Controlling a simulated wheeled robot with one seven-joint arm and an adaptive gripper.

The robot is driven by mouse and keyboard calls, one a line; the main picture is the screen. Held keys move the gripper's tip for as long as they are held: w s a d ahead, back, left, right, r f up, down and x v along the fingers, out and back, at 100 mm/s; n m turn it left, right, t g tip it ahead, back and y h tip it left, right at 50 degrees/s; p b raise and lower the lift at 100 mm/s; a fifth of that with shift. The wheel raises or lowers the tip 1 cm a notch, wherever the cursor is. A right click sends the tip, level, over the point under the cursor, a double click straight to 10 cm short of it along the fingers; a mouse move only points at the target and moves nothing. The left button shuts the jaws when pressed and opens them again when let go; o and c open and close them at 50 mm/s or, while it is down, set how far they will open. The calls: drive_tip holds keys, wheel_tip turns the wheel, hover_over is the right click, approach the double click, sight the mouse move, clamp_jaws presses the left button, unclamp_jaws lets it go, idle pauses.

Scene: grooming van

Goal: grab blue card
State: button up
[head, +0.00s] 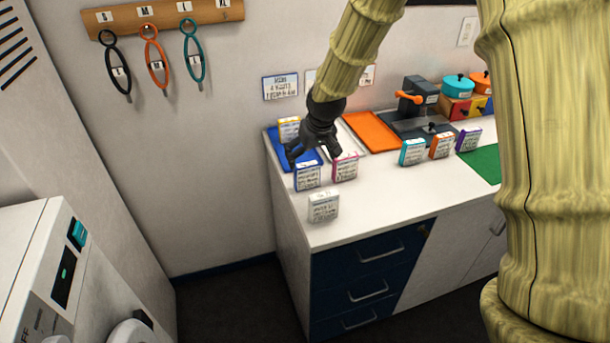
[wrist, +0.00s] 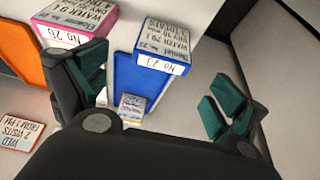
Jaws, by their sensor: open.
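The blue card (head: 307,178) is a small upright block with a blue edge and a printed white face, near the left edge of the white counter. It also shows in the wrist view (wrist: 163,48), upper middle, with "No 23" on it. My gripper (head: 314,151) is open and empty, above and slightly behind the blue card in the head view. In the wrist view my gripper's green-padded fingers (wrist: 155,88) are spread wide, with the blue card in the gap's upper part. Whether they touch it cannot be told.
A pink card (head: 345,167) stands close right of the blue card, and a white card (head: 324,207) stands in front. A yellow card (head: 289,129) is behind, by the blue tray (head: 280,150). An orange tray (head: 371,132) lies further right.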

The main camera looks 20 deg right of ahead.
sight(305, 173)
drive_tip(key=shift+p+x, duration=1.7)
drive_tip(key=shift+x, duration=3.35)
drive_tip(key=shift+s+a, duration=0.1)
drive_tip(key=shift+s, duration=0.05)
drive_tip(key=c, duration=0.9)
